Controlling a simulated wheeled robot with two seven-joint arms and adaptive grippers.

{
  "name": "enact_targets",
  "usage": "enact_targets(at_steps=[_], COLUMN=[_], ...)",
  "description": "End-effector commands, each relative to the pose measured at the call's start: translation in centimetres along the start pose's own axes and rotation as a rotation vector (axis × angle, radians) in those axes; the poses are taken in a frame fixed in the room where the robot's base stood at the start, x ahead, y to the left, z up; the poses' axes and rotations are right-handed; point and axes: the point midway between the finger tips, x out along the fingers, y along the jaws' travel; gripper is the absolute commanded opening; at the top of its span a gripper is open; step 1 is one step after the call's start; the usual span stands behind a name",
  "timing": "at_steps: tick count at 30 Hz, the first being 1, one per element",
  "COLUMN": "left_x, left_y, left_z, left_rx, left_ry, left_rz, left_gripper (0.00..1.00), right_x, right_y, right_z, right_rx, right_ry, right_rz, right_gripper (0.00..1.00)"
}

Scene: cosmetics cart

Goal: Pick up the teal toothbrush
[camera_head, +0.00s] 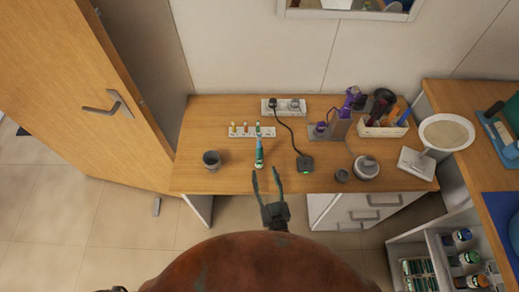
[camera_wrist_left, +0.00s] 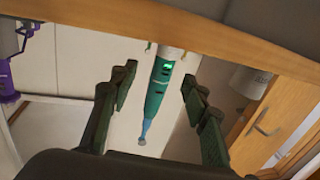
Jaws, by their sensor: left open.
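The teal toothbrush (camera_head: 260,158) stands upright near the front middle of the wooden desk, with its lighter blue brush end up. In the left wrist view, which looks upside down, the toothbrush (camera_wrist_left: 158,92) appears between the two fingers, with a green light on its handle. My left gripper (camera_head: 267,172) is open and empty at the desk's front edge, just in front of the toothbrush and slightly right of it. The left wrist view also shows its spread fingers (camera_wrist_left: 158,78); I see no contact. My right gripper is not in view.
A grey cup (camera_head: 212,161) stands left of the toothbrush. A black cabled device (camera_head: 305,163) with a green light lies to the right. A purple-handled item (camera_head: 350,101) and a white organizer (camera_head: 384,129) stand further right.

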Motion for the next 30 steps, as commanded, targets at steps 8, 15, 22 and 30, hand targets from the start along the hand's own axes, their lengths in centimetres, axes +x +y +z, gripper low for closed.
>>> enact_targets(at_steps=[8, 15, 22, 30], left_x=[3.0, 6.4, 7.4, 7.4], left_y=[-0.2, -0.5, -0.4, -0.4], left_z=[0.3, 0.8, 0.7, 0.6], left_rx=[0.001, 0.001, 0.001, 0.001], left_ry=[0.002, 0.002, 0.000, 0.001], left_rz=[-0.003, -0.002, 0.000, 0.000], left_gripper=[0.43, 0.43, 0.43, 0.34], right_x=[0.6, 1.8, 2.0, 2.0], right_y=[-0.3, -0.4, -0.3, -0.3], right_z=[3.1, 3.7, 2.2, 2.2], right_rx=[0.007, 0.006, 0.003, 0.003], right_ry=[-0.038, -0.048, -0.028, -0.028], right_rz=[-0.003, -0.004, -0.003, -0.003], right_gripper=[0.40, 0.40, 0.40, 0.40])
